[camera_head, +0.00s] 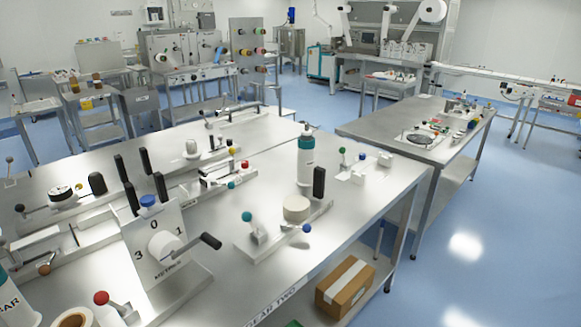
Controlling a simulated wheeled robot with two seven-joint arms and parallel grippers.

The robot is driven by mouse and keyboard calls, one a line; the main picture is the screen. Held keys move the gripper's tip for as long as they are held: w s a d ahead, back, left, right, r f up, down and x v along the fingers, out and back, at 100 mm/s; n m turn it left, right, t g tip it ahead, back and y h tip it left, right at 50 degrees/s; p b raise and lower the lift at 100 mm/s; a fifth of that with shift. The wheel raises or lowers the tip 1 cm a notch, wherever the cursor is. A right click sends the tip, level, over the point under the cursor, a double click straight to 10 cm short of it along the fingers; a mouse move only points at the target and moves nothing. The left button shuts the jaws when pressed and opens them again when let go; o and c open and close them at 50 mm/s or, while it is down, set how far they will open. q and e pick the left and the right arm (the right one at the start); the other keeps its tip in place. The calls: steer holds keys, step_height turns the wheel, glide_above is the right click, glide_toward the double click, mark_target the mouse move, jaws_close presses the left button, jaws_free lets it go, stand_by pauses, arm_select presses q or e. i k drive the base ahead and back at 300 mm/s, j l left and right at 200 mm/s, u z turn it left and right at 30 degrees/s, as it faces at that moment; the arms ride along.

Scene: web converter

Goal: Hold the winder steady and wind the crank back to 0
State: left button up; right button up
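The winder (142,238) stands at the front left of the near steel table. It has an upright pale plate marked 0 at the top, 3 at the left and 1 at the right, with lettering below. A round white hub (163,246) sits in the middle of the plate. The crank with its black handle (209,241) sticks out to the right, on the side of the 1. A blue knob (149,201) is on top of the plate, with black upright grips (160,187) beside it. Neither of my grippers is in view.
A fixture with a cream disc (296,208) and black grip (319,183) stands right of the winder. A teal-and-white bottle (305,158) is behind it. A red-knobbed lever (101,298) and tape roll (74,318) are in front. Bare tabletop (222,285) lies right of the winder.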

mark_target(165, 246)
steer(key=u, duration=1.25)
steer(key=i+l, duration=0.2)
steer(key=i+l+z, duration=0.1)
steer(key=l, duration=0.25)
steer(key=i, duration=0.35)
